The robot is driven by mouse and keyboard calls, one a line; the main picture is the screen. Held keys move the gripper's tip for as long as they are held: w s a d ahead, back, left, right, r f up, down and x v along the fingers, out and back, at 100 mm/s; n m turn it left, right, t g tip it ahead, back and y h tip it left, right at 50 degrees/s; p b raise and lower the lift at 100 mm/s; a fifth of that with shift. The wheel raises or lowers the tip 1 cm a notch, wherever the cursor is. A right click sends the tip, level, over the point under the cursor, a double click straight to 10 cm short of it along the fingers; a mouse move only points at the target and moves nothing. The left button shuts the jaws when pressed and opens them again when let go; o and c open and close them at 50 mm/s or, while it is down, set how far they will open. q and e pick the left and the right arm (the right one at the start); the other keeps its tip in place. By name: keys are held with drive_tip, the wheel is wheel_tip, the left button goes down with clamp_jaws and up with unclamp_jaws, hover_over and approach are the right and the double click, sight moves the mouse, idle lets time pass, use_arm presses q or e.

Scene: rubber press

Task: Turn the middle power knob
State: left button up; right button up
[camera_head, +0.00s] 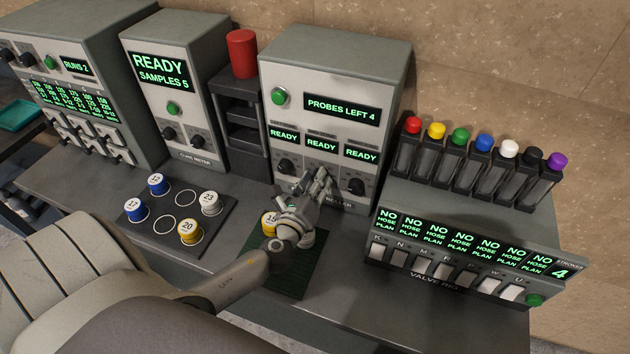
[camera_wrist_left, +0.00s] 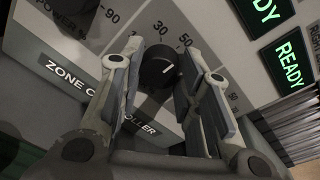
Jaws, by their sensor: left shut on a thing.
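The zone controller (camera_head: 335,75) is a grey box with three black knobs under its green READY displays. My left gripper (camera_head: 321,180) reaches its front from below and covers the middle knob in the head view. In the left wrist view the middle power knob (camera_wrist_left: 157,70) is black and round, with a white mark pointing to the upper right of the picture. The two fingers of my left gripper (camera_wrist_left: 167,72) lie on either side of it, shut on it. The left knob (camera_head: 287,166) and right knob (camera_head: 356,186) are free. My right gripper is not in view.
A dark tray (camera_head: 168,242) with yellow, blue and white pucks is to the left. The valve rig (camera_head: 455,265) stands close on the right, and a red cylinder (camera_head: 242,52) stands behind.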

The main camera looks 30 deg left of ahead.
use_arm(q)
drive_tip(key=shift+f, duration=0.1)
idle(0.3)
drive_tip(key=o, duration=1)
drive_tip(key=v, duration=1.2)
